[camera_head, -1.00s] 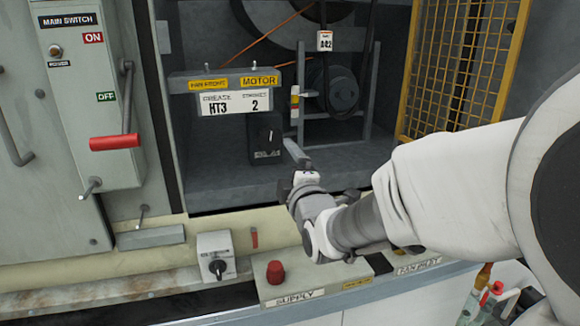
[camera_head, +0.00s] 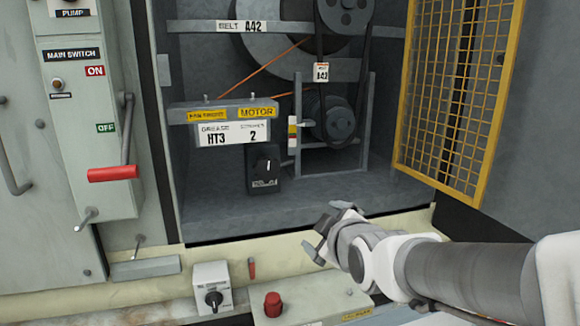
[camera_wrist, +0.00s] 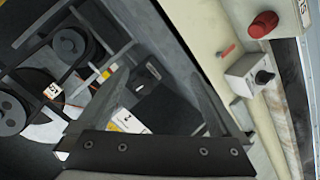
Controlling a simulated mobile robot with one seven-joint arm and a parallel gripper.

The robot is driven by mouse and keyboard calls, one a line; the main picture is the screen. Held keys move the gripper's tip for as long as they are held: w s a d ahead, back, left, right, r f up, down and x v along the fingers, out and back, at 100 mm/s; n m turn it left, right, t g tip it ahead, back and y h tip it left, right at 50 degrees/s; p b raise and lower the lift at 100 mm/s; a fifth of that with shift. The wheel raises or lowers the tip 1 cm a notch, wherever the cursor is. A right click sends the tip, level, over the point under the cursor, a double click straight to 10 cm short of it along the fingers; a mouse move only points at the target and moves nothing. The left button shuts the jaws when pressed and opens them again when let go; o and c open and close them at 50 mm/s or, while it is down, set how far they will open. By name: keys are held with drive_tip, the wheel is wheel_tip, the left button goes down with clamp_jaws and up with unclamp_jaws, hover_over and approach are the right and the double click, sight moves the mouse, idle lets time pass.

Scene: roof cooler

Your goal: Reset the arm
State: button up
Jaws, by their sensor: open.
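My gripper (camera_head: 322,232) is in front of the open cabinet's lower sill, right of the black switch box (camera_head: 263,168). Its fingers are apart and I see nothing between them. My arm reaches in from the right edge of the head view. In the wrist view my open gripper (camera_wrist: 150,125) frames the dark cabinet floor, with the switch box (camera_wrist: 150,75) beyond. The fingers appear clear of the cabinet parts, though the exact gap is hard to tell.
A yellow mesh door (camera_head: 455,95) stands open at the right. The belt and pulleys (camera_head: 330,115) are inside the cabinet. The main switch's red handle (camera_head: 113,174) is at the left. A red button (camera_head: 272,303) and a small grey rotary switch (camera_head: 212,288) stick up from the front ledge.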

drive_tip(key=s+d+f+m+g+h, duration=0.15)
drive_tip(key=s+d+m+g, duration=0.35)
drive_tip(key=s, duration=0.5)
drive_tip(key=s+d+f+m+g+h, duration=0.1)
drive_tip(key=s+d+f+m+g, duration=0.15)
drive_tip(key=s+m, duration=0.55)
drive_tip(key=s+r+p, duration=0.1)
drive_tip(key=r+p, duration=0.9)
drive_tip(key=p, duration=0.1)
drive_tip(key=s+r+n+p, duration=0.1)
drive_tip(key=s+r+p, duration=0.1)
drive_tip(key=r+p, duration=0.9)
drive_tip(key=shift+s+d, duration=0.2)
drive_tip(key=shift+s, duration=0.1)
